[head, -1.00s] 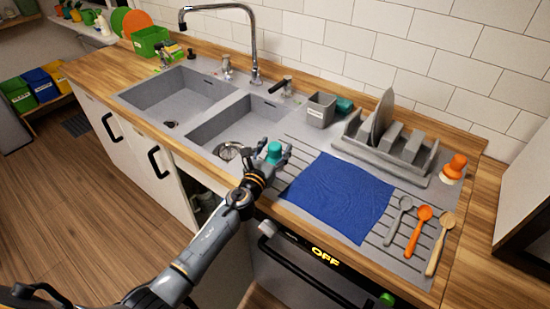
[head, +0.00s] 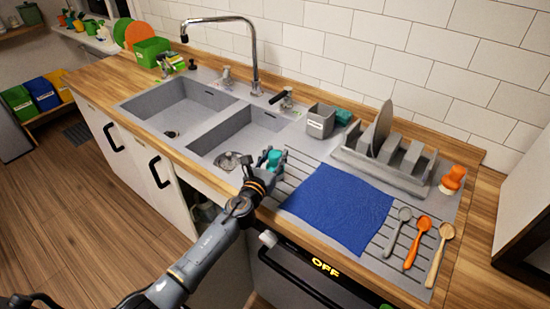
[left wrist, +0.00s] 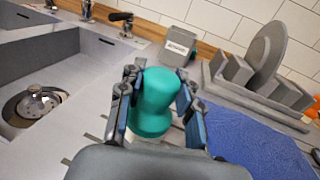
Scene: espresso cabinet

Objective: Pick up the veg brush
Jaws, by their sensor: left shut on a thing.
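A teal knobbed brush (head: 273,158), which I take for the veg brush, stands on the drainer just right of the right-hand sink bowl. My left gripper (head: 265,165) is around it, with fingers on both sides. In the left wrist view the gripper (left wrist: 158,90) is shut on the teal brush (left wrist: 152,100), whose rounded top shows between the fingers. A pale part shows low down; its base is mostly hidden by the gripper. A similar orange brush (head: 453,179) stands at the far right of the drainer. My right gripper is not in view.
A blue cloth (head: 340,208) lies flat right of the gripper. A grey dish rack (head: 375,165) with a plate and a grey caddy (head: 320,121) stand behind. Grey, orange and wooden spoons (head: 438,255) lie at right. The faucet (head: 254,60) rises behind the sink bowls.

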